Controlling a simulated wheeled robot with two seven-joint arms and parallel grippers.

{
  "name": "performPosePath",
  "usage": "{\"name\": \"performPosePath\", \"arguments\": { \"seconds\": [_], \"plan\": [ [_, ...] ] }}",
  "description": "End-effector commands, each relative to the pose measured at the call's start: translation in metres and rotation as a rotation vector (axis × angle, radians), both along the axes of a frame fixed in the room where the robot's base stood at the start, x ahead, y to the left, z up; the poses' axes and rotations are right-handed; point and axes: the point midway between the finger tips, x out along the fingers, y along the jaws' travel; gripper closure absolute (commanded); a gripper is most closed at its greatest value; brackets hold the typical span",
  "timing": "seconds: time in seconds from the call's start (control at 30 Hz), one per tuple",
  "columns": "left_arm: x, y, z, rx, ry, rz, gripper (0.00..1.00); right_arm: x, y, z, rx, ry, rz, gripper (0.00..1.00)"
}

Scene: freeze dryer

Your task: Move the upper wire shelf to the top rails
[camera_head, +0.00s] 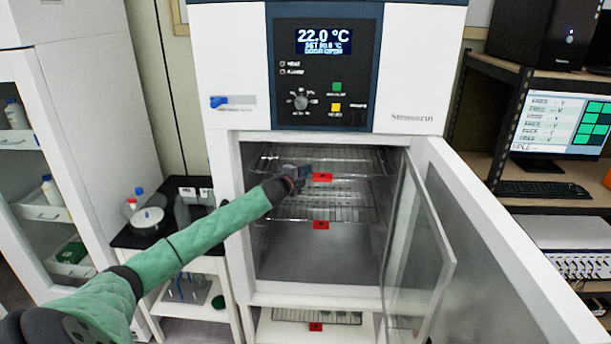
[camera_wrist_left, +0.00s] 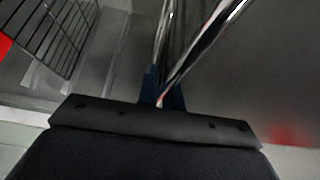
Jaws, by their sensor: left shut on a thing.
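The upper wire shelf (camera_head: 350,162) lies inside the open chamber of the white dryer, with a red tag on its front edge. My left gripper (camera_head: 299,172) is at this front edge, just left of the tag, and hides part of the wires. In the left wrist view, the fingers (camera_wrist_left: 160,88) are shut around a shiny metal rod of the shelf (camera_wrist_left: 205,48). A second wire shelf (camera_head: 345,213) with a red tag sits lower in the chamber. The top rails cannot be made out clearly. My right gripper is not in view.
The glass inner door (camera_head: 418,255) and white outer door (camera_head: 500,240) stand open on the right. A third rack (camera_head: 345,317) shows below the chamber. A small cart (camera_head: 185,262) with lab items stands left. Under the second shelf the chamber is empty.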

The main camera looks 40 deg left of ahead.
Motion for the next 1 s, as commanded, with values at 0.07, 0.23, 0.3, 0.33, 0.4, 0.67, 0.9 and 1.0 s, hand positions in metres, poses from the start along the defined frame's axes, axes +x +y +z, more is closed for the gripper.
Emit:
{"name": "performPosePath", "arguments": {
  "seconds": [0.07, 0.23, 0.3, 0.33, 0.4, 0.67, 0.9, 1.0],
  "plan": [
    [0.005, 0.003, 0.002, 0.001, -0.003, 0.0, 1.0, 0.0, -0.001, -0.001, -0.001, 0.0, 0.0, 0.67],
    [0.015, 0.009, 0.003, 0.001, -0.003, 0.0, 1.0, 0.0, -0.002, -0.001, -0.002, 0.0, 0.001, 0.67],
    [0.018, 0.011, 0.002, 0.001, -0.003, 0.0, 1.0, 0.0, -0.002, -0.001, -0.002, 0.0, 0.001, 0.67],
    [0.02, 0.012, 0.002, 0.001, -0.003, 0.0, 1.0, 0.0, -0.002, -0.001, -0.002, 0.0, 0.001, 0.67],
    [0.023, 0.014, 0.003, 0.001, -0.003, 0.001, 1.0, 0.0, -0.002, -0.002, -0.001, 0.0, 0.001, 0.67],
    [0.025, 0.016, 0.002, 0.002, -0.003, -0.001, 1.0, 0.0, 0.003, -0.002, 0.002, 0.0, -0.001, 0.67],
    [0.028, 0.017, 0.002, 0.002, -0.003, -0.001, 1.0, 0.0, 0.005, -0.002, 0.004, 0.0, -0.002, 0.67],
    [0.033, 0.021, 0.003, 0.001, -0.004, 0.0, 1.0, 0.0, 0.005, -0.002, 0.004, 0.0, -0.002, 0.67]
  ]
}}
